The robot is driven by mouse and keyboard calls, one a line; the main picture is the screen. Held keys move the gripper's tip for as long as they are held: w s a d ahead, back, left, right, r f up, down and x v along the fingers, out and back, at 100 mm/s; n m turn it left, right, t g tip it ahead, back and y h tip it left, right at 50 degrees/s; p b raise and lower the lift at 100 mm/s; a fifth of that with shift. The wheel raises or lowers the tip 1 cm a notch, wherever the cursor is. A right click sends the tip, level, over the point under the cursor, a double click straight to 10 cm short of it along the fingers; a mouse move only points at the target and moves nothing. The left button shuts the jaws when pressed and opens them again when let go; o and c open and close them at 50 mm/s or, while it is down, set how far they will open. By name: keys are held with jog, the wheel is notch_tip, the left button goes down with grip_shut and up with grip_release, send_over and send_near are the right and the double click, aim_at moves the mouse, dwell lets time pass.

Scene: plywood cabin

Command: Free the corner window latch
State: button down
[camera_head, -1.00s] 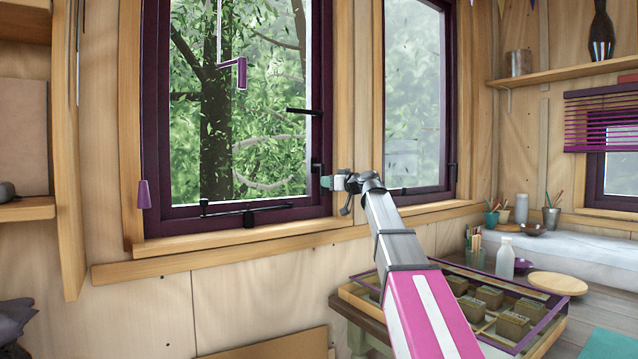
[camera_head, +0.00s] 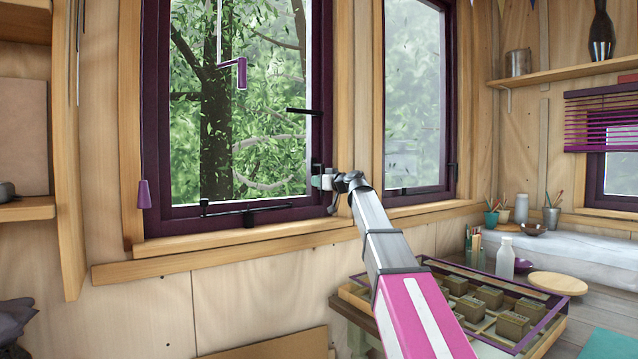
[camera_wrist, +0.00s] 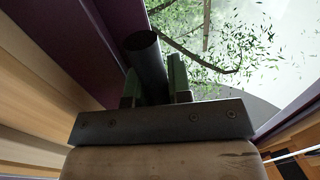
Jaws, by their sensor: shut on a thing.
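The left window has a dark purple frame (camera_head: 157,120). A black latch (camera_head: 317,168) sits at its lower right, on the side frame near the corner. My gripper (camera_head: 318,182) is at this latch, reaching in from the right. In the wrist view, my gripper (camera_wrist: 156,90) has its green fingers on either side of a dark round handle (camera_wrist: 146,55) and is shut on it. The fingers hide the handle's lower part. A second black handle (camera_head: 303,111) sticks out level to the left, higher on the same side frame.
A black stay bar (camera_head: 250,211) runs along the bottom of the left window. A wooden sill (camera_head: 240,241) juts out below. A tray of small boxes (camera_head: 350,297) stands at lower right. A second window (camera_head: 450,120) is just right of the gripper. Shelves are at far left.

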jog(key=s+a+r+m+t, duration=0.1)
jog(key=a+r+m, duration=0.1)
jog(key=m, duration=0.6)
jog(key=s+a+r+m+t+h, duration=0.1)
jog(key=s+a+r+m+t, duration=0.1)
jog(key=m, duration=0.7)
jog(key=shift+a+r+m+t, duration=0.15)
jog(key=shift+r+m+t, duration=0.15)
jog(key=shift+r, duration=0.2)
jog(key=shift+m, duration=0.3)
jog(key=c, duration=1.3)
grip_release()
jog(key=shift+r, duration=0.1)
jog(key=shift+c, duration=0.2)
jog(key=v, duration=1)
jog(key=shift+s+d, duration=0.25)
jog(key=shift+s, duration=0.05)
